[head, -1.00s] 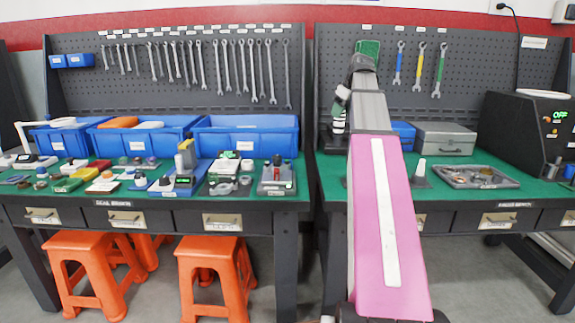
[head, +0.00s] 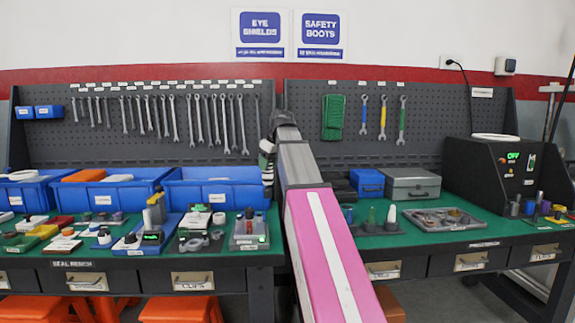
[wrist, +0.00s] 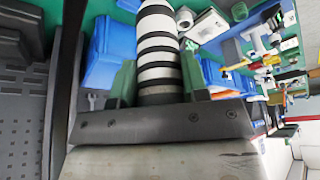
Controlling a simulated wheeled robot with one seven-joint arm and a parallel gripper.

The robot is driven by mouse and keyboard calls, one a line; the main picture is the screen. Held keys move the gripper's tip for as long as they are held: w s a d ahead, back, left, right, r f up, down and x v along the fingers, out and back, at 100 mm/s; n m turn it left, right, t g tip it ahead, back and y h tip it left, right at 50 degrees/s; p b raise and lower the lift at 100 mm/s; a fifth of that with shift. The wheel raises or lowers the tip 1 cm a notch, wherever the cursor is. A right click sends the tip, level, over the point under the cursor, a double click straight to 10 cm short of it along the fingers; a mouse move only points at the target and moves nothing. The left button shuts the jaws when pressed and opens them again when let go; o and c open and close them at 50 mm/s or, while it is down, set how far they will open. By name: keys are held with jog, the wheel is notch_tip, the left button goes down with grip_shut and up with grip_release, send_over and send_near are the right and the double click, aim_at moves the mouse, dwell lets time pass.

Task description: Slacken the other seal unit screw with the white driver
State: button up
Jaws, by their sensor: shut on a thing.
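My gripper (wrist: 158,78) is shut on a driver (wrist: 158,45) with white and black bands. In the wrist view its green fingers stand on either side of the banded handle. In the head view the banded driver (head: 266,160) shows beside my arm's end, in front of the pegboard and above the gap between the benches. Its tip cannot be made out. The seal bench (head: 262,259) at left carries several small units, among them a blue-based unit with a lit green display (head: 150,238) and a grey one (head: 249,238). I cannot make out any screw.
Blue bins (head: 215,194) line the back of the seal bench. On the right bench are small blue, green and white cones (head: 391,216), a grey metal box (head: 410,186), a parts tray (head: 482,222) and a black machine (head: 500,170). Wrenches hang on the pegboards.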

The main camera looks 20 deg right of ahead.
jog(key=a+f, duration=0.3)
jog(key=f, duration=0.2)
jog(key=shift+w+a, duration=0.15)
jog(key=shift+a, duration=0.1)
dwell(0.5)
jog(key=shift+f, duration=1.05)
dwell(2.0)
jog(key=shift+r, duration=0.2)
dwell(0.4)
notch_tip(320, 180, up, 7)
dwell(1.2)
